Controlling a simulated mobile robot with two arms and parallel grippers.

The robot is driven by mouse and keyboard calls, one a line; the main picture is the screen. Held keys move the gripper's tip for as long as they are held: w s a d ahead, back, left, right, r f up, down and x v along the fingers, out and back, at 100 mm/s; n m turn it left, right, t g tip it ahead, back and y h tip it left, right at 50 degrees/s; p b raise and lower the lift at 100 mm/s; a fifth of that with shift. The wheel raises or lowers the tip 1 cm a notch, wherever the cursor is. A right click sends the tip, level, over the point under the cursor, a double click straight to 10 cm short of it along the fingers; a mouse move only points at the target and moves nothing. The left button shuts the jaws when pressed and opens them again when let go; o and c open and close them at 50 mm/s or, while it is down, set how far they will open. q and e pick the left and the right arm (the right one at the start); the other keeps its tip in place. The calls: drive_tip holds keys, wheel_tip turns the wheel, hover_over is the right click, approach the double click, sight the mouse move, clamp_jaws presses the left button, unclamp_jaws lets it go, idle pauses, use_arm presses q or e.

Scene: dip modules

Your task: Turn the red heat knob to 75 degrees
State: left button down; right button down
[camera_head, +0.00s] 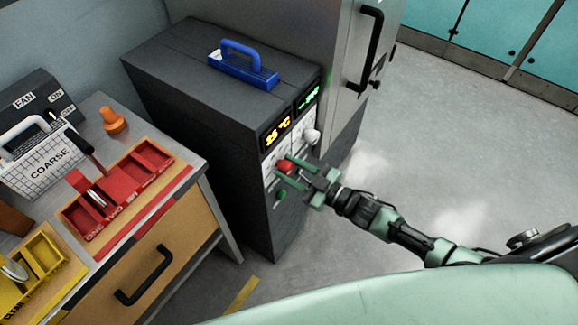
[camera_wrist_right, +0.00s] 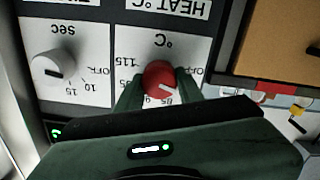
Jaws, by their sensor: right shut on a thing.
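The red heat knob (camera_head: 285,166) is on the front panel of the dark grey cabinet (camera_head: 217,95). My right gripper (camera_head: 291,172) is shut on it, with green fingers on either side. In the right wrist view the red knob (camera_wrist_right: 159,79) sits between the fingers, under the upside-down HEAT °C label. Parts of its scale show there, but the fingers hide some marks. The orange display (camera_head: 277,132) above the knob seems to read 25 °C. My left gripper is not in view.
A white timer knob (camera_wrist_right: 53,69) sits beside the red one, below a green display (camera_head: 307,98). A green button (camera_head: 280,195) is below. A workbench with a red tray (camera_head: 119,193) stands at left.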

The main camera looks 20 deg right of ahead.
drive_tip(key=shift+m, duration=1.1)
drive_tip(key=c, duration=0.9)
unclamp_jaws()
drive_tip(key=shift+d, duration=0.1)
drive_tip(key=v, duration=0.7)
drive_tip(key=shift+s+d+b, duration=0.2)
drive_tip(key=shift+s+b, duration=0.1)
drive_tip(key=shift+s, duration=0.05)
